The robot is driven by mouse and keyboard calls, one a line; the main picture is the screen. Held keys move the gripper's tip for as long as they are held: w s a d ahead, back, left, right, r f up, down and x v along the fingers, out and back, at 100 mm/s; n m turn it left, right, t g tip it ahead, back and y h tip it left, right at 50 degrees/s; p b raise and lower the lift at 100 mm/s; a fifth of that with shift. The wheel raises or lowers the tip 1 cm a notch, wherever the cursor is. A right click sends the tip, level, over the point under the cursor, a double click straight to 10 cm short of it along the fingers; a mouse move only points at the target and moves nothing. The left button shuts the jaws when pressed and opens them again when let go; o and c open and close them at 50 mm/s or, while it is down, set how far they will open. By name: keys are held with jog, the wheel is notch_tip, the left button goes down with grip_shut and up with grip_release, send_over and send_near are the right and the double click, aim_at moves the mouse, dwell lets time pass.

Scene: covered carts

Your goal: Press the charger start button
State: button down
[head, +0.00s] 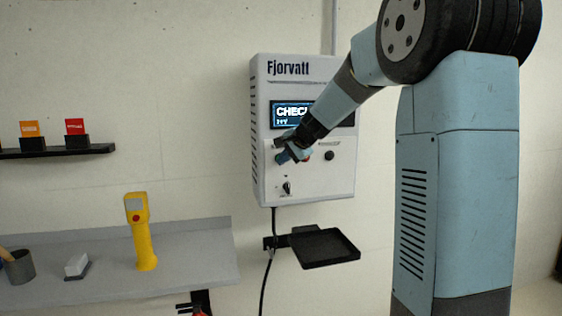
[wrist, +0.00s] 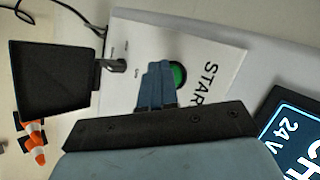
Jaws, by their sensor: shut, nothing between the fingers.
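The charger (head: 262,130) is a pale box on the wall, marked Fjorvatt, with a lit display (head: 290,112) that starts with "CHEC". In the wrist view the display (wrist: 290,140) shows "24 V". The green start button (wrist: 179,75) sits beside the word START. My gripper (head: 281,157) is shut and empty at the charger's front, below the display. In the wrist view its blue fingers (wrist: 158,75) overlap the left part of the button. I cannot tell whether they touch it. In the head view the gripper hides the green button.
A black knob (wrist: 116,65) and a dark round control (head: 329,155) are on the charger's face. A black tray (head: 325,248) juts out below it. A grey shelf (head: 200,260) at left holds a yellow handheld device (head: 141,230).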

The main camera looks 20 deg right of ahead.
jog(key=shift+s, duration=0.8)
jog(key=shift+s, duration=0.1)
jog(key=shift+s, duration=2.4)
jog(key=s+a+n+g+h, duration=0.1)
jog(key=s+a+n, duration=0.15)
jog(key=s, duration=0.65)
jog(key=s+a+n+g, duration=0.1)
jog(key=s+n, duration=0.3)
jog(key=s, duration=0.5)
jog(key=s+d+f+n+h, duration=0.1)
jog(key=s+f+n, duration=0.1)
jog(key=s, duration=0.6)
jog(key=s+d+f+n+g+h, duration=0.1)
jog(key=s+d+f+n, duration=0.1)
jog(key=s, duration=0.7)
jog(key=shift+d+f+h, duration=0.2)
jog(key=shift+f+h, duration=0.2)
jog(key=shift+f, duration=0.35)
